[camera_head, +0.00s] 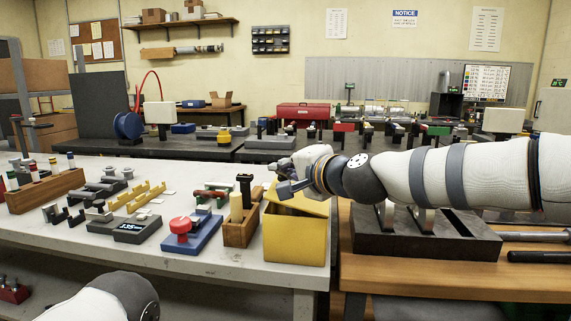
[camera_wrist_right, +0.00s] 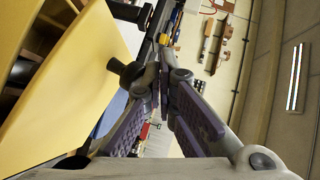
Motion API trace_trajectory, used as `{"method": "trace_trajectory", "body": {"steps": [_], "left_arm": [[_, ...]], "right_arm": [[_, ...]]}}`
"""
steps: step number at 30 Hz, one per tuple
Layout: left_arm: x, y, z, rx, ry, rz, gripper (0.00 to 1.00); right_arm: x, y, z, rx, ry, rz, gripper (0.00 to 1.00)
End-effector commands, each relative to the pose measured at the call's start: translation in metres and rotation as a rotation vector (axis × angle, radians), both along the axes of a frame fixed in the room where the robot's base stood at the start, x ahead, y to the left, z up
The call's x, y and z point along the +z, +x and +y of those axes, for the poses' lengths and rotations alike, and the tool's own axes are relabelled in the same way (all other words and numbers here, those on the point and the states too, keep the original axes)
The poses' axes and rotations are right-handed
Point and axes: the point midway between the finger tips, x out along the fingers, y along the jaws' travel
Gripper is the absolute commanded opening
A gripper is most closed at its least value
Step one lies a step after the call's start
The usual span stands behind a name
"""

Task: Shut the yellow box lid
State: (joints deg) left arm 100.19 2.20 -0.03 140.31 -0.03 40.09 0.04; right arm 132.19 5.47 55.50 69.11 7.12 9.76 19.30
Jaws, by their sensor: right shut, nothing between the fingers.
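The yellow box (camera_head: 296,240) stands at the right front corner of the white bench. Its lid (camera_head: 303,205) is a yellow panel that looks tilted over the top, partly covered by my right arm. In the right wrist view a large yellow panel (camera_wrist_right: 75,85) fills the left side, with a dark gap beside it. Whether it is the lid or a wall I cannot tell for sure. My right gripper (camera_head: 284,175) is just above the box's top; its fingers (camera_wrist_right: 163,85) are shut and empty, beside the yellow panel. My left gripper is out of view.
A wooden holder (camera_head: 240,228) with upright tools stands close left of the box. A blue block with a red knob (camera_head: 181,228) is further left. A dark slotted block (camera_head: 425,240) sits on the wooden bench at right.

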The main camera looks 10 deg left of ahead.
Motion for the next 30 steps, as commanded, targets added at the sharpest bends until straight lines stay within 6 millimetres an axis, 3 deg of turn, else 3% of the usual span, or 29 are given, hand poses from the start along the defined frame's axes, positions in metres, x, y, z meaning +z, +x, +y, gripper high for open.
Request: {"method": "trace_trajectory", "body": {"steps": [30], "left_arm": [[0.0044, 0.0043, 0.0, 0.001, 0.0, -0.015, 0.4]], "right_arm": [[-0.0073, 0.0036, 0.0051, 0.0, -0.079, 0.0, 0.0]]}}
